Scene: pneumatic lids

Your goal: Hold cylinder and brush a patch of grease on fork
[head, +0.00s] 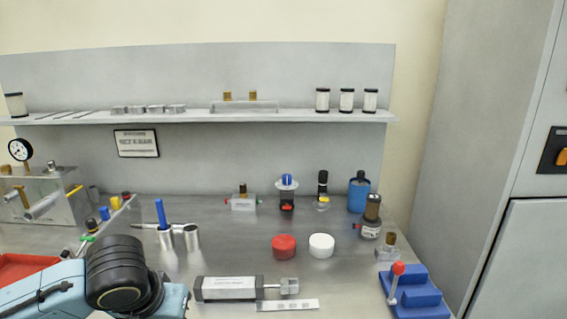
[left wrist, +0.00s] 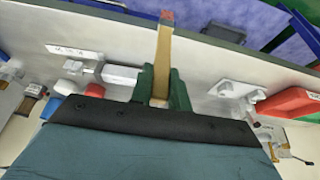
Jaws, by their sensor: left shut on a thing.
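The cylinder (head: 230,288) lies on the bench at front center, a grey body with dark end caps. Its rod runs right to a metal fork (head: 289,286). In the left wrist view the cylinder (left wrist: 122,78) lies beyond my fingers, to their left. My left gripper (left wrist: 163,88) has green fingers shut on a tan stick with a reddish end, apparently the brush (left wrist: 164,50). My left forearm covers the lower left of the head view, where the gripper itself is hidden. I see no grease patch on the fork. My right gripper is in neither view.
A red round pot (head: 284,246) and a white one (head: 321,245) stand behind the fork. A marked white strip (head: 288,305) lies in front. A blue fixture with a red-knobbed lever (head: 415,292) stands at right. A red tray (head: 25,268) is at far left.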

